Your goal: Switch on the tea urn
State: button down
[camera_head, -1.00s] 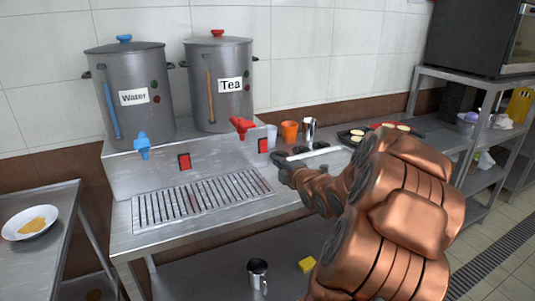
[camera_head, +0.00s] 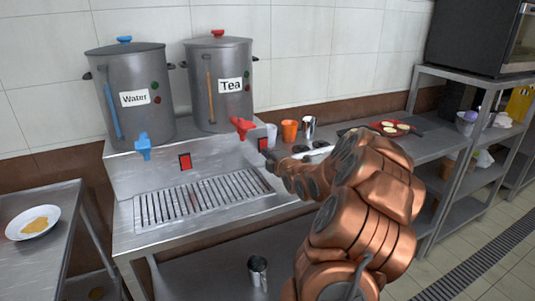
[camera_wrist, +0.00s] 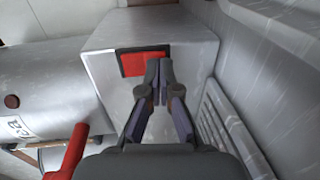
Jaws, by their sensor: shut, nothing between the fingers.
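The tea urn (camera_head: 219,103) is a grey metal pot with a red lid knob and a white "Tea" label. It stands on a steel stand at the back; its red tap (camera_head: 242,126) points forward. A red rocker switch (camera_head: 262,143) in a black frame is on the stand's front face, to the right below the tap. The switch also shows in the wrist view (camera_wrist: 140,63). My gripper (camera_head: 268,157) is shut and empty, its tips just in front of the switch. In the wrist view its fingertips (camera_wrist: 159,66) overlap the switch's edge; I cannot tell whether they touch.
The water urn (camera_head: 134,95), with a blue tap (camera_head: 143,148) and its own red switch (camera_head: 185,161), stands to the left. A slatted drip tray (camera_head: 200,198) lies in front of the stand. An orange cup (camera_head: 289,132) and a metal jug (camera_head: 309,126) stand right of it.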

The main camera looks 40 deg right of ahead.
jog(key=shift+f, duration=0.1)
jog(key=shift+w+d+f+b, duration=0.15)
jog(key=shift+f+b, duration=0.15)
jog(key=shift+b, duration=0.8)
jog(key=shift+r+t, duration=0.3)
jog(key=shift+s+a+f+b, duration=0.25)
jog(key=shift+s+b, duration=0.1)
jog(key=shift+b, duration=0.25)
jog(key=b+v, duration=0.1)
jog(key=v, duration=0.3)
jog(key=f+b+v, duration=0.1)
jog(key=v, duration=0.3)
jog(key=f+b+v, duration=0.1)
jog(key=v, duration=0.3)
jog(key=shift+s+a+f, duration=0.1)
jog(key=shift+s+f, duration=0.05)
jog(key=shift+s, duration=0.35)
